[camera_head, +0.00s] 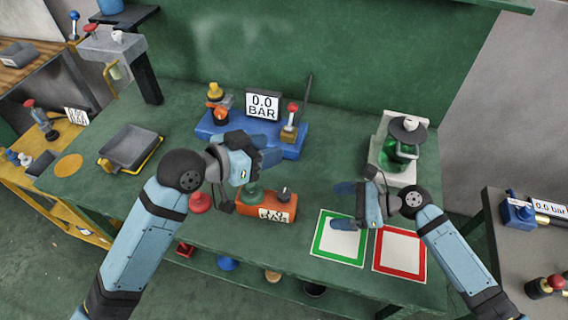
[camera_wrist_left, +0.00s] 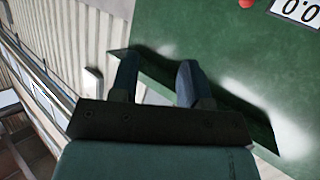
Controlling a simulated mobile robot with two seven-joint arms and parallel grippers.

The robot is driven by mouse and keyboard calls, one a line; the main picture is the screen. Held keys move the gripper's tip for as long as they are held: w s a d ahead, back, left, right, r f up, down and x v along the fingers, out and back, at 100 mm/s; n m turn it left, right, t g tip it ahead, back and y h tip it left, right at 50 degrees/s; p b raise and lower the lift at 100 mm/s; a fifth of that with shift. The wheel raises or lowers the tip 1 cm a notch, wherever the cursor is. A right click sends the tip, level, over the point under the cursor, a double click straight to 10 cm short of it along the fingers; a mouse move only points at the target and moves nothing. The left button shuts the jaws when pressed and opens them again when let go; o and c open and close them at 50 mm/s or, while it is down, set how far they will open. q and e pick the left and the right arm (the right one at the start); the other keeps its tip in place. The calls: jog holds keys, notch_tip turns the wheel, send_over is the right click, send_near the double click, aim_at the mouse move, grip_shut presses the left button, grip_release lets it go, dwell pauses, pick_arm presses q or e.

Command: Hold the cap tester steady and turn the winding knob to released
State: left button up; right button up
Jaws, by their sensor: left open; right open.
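An orange box (camera_head: 270,208) with a "BAR" label, probably the cap tester, sits on the green bench near its front edge. A dark knob (camera_head: 284,193) stands on its right part. A green round part (camera_head: 253,196) on its left is partly hidden under my left gripper. Which part is the winding knob, and its setting, I cannot tell. My left gripper (camera_head: 270,158) is open and empty above and behind the box. Its open fingers show in the left wrist view (camera_wrist_left: 157,82). My right gripper (camera_head: 342,205) is open and empty right of the box, above the green-framed mat.
A blue stand (camera_head: 220,128) with a "0.0 BAR" display (camera_head: 263,105) is behind my left gripper. A green-framed mat (camera_head: 323,250) and red-framed mat (camera_head: 400,262) lie at right. A white-based machine (camera_head: 388,170) stands at right rear. A tray (camera_head: 133,145) is at left.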

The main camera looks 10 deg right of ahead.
aim_at(288, 208)
pick_arm(q)
jog(key=s+d+f+m+g+y, duration=0.2)
jog(key=s+d+m+g+y, duration=0.15)
jog(key=d+m+g, duration=0.45)
pick_arm(e)
jog(key=shift+w+a+f, duration=0.1)
jog(key=shift+a, duration=0.15)
jog(key=x, duration=1.3)
jog(key=shift+a, duration=0.15)
pick_arm(q)
jog(key=w+a+f+m+t+y, duration=0.1)
jog(key=w+a+f+m+y, duration=0.1)
jog(key=y, duration=0.7)
jog(key=shift+w+a+f, duration=0.6)
jog(key=shift+a+f, duration=0.05)
jog(key=shift+a, duration=0.45)
